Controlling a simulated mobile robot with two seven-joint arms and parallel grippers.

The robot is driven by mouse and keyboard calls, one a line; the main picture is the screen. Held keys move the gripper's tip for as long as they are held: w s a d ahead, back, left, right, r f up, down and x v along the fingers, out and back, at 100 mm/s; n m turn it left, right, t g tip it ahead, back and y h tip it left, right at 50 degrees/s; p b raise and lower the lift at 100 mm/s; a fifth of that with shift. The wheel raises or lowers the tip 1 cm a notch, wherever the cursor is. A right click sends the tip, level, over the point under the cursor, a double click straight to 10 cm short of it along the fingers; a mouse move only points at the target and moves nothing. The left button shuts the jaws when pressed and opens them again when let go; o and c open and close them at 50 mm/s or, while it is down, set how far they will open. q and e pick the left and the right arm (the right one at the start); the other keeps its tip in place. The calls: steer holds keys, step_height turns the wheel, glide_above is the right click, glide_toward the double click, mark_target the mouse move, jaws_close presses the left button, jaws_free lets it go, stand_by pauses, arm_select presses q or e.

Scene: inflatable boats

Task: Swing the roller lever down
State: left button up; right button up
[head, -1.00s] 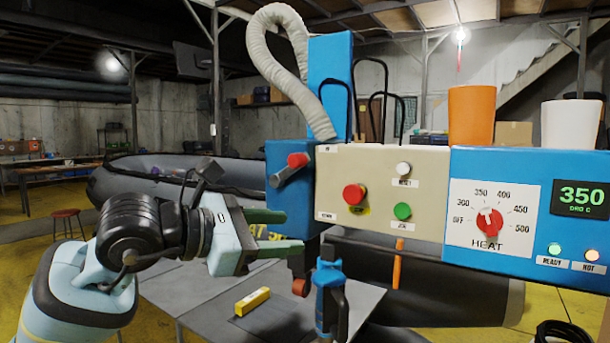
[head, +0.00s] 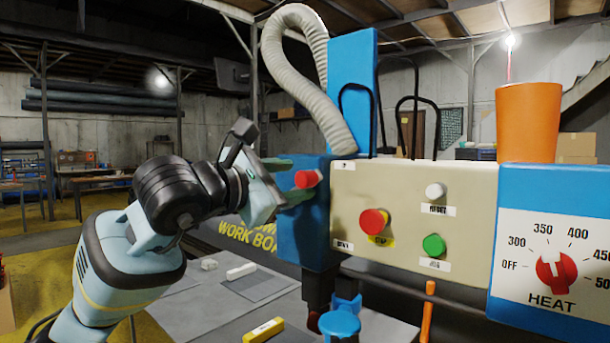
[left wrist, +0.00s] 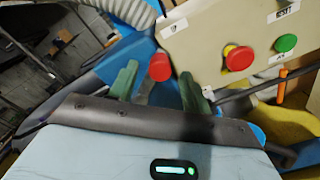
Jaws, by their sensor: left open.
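The roller lever has a red knob (head: 308,179) at the front of the blue housing (head: 318,232), left of the beige control panel (head: 395,215). Its grey arm is mostly hidden by my fingers in the head view. My left gripper (head: 297,178) is open at the knob, its green fingers reaching in from the left. In the left wrist view, the red knob (left wrist: 160,67) shows between and just beyond the two spread fingers (left wrist: 158,84). I cannot tell whether either finger touches the lever. My right gripper is not in view.
The panel carries a red button (head: 373,222), a green button (head: 434,245) and a white button (head: 435,190). A blue-topped tool (head: 338,322) hangs below. A yellow block (head: 264,330) lies on the grey table (head: 215,310). A ribbed hose (head: 305,70) arches above.

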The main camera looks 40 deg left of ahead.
mark_target(301, 179)
arm_select(q)
steer(key=shift+w+d, duration=0.2)
steer(key=shift+w, duration=1.75)
steer(key=shift+c, duration=0.2)
jaws_close()
